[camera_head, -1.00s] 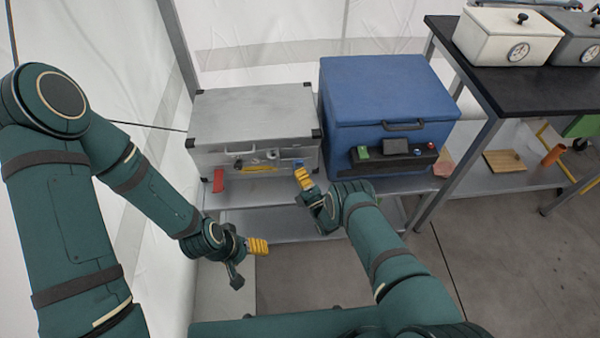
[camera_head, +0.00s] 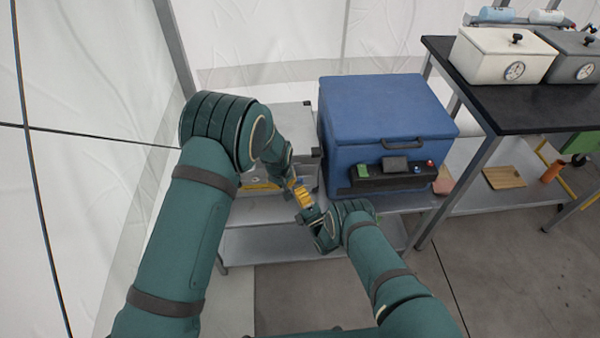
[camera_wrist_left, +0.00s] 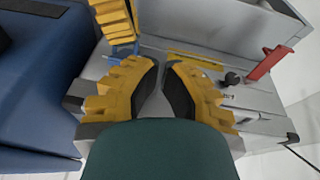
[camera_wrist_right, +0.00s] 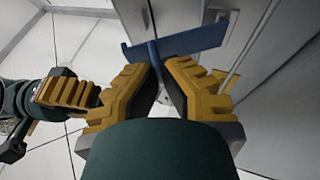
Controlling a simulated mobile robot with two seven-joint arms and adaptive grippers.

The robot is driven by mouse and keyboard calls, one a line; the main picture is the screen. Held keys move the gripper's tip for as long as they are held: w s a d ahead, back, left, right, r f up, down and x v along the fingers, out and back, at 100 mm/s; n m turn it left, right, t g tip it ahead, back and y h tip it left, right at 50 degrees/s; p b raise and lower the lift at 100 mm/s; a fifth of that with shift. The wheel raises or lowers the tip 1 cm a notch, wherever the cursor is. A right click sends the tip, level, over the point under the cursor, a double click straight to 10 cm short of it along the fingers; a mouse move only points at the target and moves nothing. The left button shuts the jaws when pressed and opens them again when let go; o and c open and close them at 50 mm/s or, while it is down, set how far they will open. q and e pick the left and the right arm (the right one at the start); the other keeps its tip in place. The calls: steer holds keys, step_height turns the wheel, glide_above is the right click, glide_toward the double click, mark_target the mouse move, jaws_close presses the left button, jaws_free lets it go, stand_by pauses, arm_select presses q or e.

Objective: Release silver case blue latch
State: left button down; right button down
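The silver case (camera_head: 285,122) stands left of the blue box. My left arm covers most of its front in the head view; its grey face shows in the left wrist view (camera_wrist_left: 190,42). The blue latch (camera_wrist_right: 195,40) shows in the right wrist view, just beyond my right gripper (camera_wrist_right: 163,66), with its stem at the fingertips. Whether the fingers press on it is unclear. My right gripper is also in the head view (camera_head: 303,195). My left gripper (camera_wrist_left: 161,66) is empty, with a narrow gap between its fingers, before the case front and close to my right gripper.
A red latch (camera_wrist_left: 268,62) and a black knob (camera_wrist_left: 232,78) sit on the case front. A dark table (camera_head: 540,105) stands at the right. The floor in front is clear.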

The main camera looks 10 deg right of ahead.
arm_select(q)
steer(key=w+d+r, duration=0.4)
steer(key=d, duration=0.2)
steer(key=shift+m+t+y, duration=0.3)
steer(key=shift+t, duration=0.1)
steer(key=x, duration=0.9)
steer(key=shift+w+d+f, duration=0.15)
steer(key=shift+f, duration=0.1)
